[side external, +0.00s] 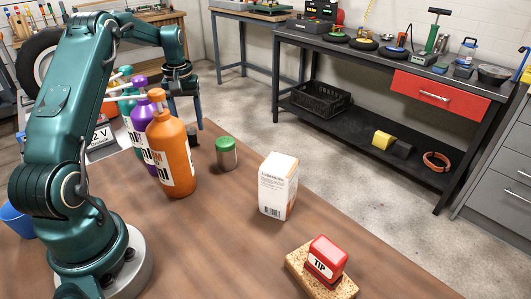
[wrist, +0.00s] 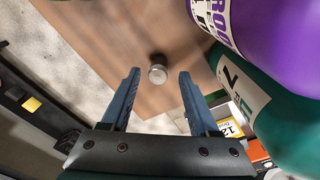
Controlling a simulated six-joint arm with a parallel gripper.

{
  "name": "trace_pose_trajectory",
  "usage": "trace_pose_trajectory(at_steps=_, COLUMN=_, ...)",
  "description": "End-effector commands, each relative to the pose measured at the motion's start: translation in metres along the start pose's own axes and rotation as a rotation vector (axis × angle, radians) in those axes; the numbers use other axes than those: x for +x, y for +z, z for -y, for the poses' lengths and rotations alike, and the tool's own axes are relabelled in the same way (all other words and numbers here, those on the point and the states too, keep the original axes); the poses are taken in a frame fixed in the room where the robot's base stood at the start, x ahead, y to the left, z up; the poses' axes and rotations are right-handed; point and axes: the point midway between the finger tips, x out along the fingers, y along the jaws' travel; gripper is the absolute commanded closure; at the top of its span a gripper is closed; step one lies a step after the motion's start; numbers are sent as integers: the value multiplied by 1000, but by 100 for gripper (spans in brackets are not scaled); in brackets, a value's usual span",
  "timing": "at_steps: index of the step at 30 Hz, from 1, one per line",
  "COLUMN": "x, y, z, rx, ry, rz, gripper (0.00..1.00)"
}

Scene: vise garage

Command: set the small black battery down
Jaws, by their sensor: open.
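The small black battery (wrist: 157,73) shows in the wrist view as a short cylinder with a silver end facing me and a dark side. It appears in the gap between the fingertips of my gripper (wrist: 160,75), with space on both sides. In the side view a small dark shape that looks like the battery (side external: 192,139) stands on the brown table (side external: 225,225), just behind the orange bottle. My gripper (side external: 185,120) points down above it, its fingers apart. The orange bottle partly hides this spot.
Orange (side external: 171,150), purple (side external: 143,115) and teal bottles (side external: 128,95) stand close beside my gripper. A green-lidded jar (side external: 227,154), a white box (side external: 277,187) and a red stamp (side external: 326,258) on a sponge (side external: 298,262) stand to the right. Table between them is clear.

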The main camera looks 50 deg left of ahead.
Motion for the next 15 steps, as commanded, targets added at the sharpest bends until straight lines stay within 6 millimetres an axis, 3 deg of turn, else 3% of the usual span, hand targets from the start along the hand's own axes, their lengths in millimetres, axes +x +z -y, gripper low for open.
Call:
trace_pose_trajectory(at_steps=7, x=-57, y=-2, z=0, rx=1, ry=2, rz=-8, gripper=39)
trace_pose_trajectory(at_steps=15, x=-83, y=-1, z=0, rx=1, ry=1, rz=-1, gripper=39)
